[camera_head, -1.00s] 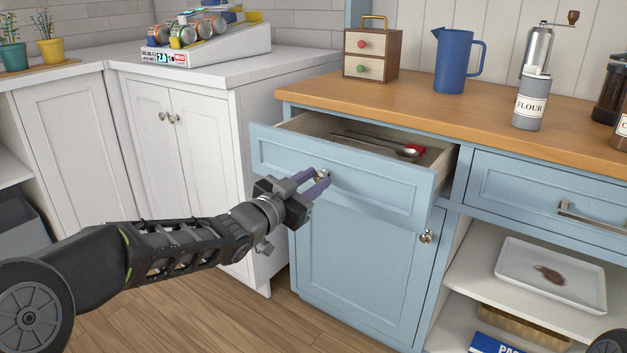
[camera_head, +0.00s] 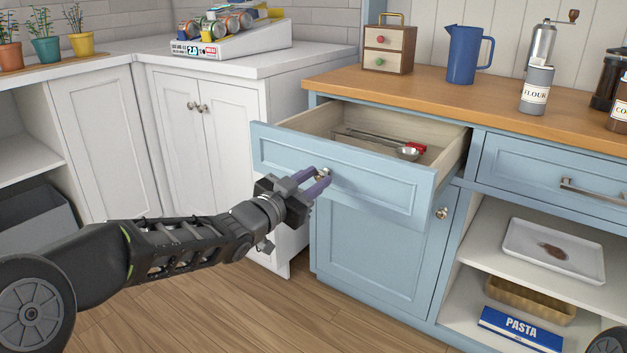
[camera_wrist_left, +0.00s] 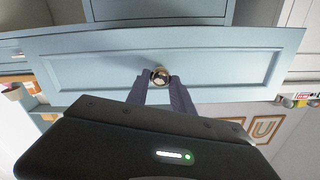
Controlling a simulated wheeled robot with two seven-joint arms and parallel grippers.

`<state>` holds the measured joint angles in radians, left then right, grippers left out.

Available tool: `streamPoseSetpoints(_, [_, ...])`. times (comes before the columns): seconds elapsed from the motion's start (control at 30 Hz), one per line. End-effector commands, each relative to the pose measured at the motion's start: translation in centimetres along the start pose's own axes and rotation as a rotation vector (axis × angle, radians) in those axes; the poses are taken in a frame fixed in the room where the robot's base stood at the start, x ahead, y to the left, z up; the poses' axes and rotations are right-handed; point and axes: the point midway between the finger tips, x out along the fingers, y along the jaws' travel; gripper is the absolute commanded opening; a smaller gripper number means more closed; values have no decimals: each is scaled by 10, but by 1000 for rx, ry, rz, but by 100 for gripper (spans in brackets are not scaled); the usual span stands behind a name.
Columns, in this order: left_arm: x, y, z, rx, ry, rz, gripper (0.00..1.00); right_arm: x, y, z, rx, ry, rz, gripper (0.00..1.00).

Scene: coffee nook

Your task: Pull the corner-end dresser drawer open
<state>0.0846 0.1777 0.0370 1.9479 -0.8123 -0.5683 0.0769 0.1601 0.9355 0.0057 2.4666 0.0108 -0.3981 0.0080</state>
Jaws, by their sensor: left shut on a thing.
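The blue dresser's corner-end drawer (camera_head: 375,185) stands well out from the cabinet under the wooden top. Its inside shows, with a spoon or ladle (camera_head: 407,152) and a red-ended utensil lying in it. My left gripper (camera_head: 322,177) is shut on the drawer's round metal knob, in the middle of the drawer front. In the left wrist view the knob (camera_wrist_left: 160,77) sits between the purple fingertips, with the blue drawer front (camera_wrist_left: 220,68) behind it. My right gripper is not in view.
The white corner cabinet (camera_head: 205,130) stands close to the drawer's left. A second drawer with a bar handle (camera_head: 590,192) is shut at the right. Open shelves below it hold a white tray (camera_head: 515,250) and a pasta box (camera_head: 520,328). Wooden floor is clear in front.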

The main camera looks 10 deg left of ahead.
Motion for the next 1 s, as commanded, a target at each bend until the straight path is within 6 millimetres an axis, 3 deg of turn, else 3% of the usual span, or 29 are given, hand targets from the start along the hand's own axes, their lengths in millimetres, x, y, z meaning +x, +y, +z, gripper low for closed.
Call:
streamPoseSetpoints(0.03, [0,0,0,-1,0,0,0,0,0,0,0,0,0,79])
streamPoseSetpoints(0.07, [0,0,0,-1,0,0,30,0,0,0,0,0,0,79])
streamPoseSetpoints(0.3, [0,0,0,0,0,0,49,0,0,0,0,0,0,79])
streamPoseSetpoints(0.67, [-4,-1,-1,0,0,-1,50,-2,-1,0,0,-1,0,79])
streamPoseSetpoints(1.0, [-53,-2,-2,0,-1,-3,50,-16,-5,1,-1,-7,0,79])
